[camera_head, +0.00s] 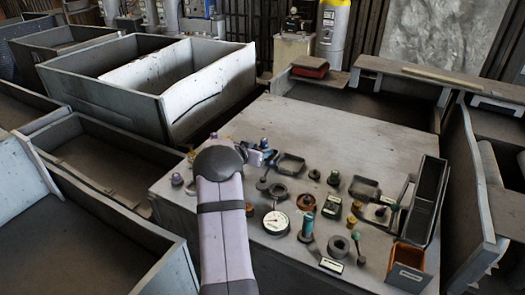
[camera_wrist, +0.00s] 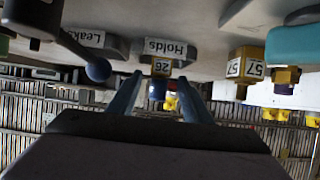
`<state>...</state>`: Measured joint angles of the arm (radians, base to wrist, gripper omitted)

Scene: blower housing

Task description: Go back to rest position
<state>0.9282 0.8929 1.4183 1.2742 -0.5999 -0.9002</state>
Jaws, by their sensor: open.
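My gripper (camera_wrist: 160,92) is open, its two blue-grey fingers reaching forward in the wrist view. Between and just beyond the fingertips is a small yellow-and-blue part (camera_wrist: 160,70) with a white label reading 26, by a grey block (camera_wrist: 165,48) labelled Holds. I cannot tell whether the fingers touch it. In the head view my arm reaches over the left side of the grey worktable (camera_head: 290,120), and its dark wrist joint hides part of the tabletop.
Several small parts crowd the table, including a round gauge (camera_head: 276,222), a teal cylinder (camera_head: 306,228) and an orange-fronted bin (camera_head: 408,262). A tall dark tray (camera_head: 428,200) stands at the right. Large grey crates (camera_head: 150,110) lie left. The table's back is clear.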

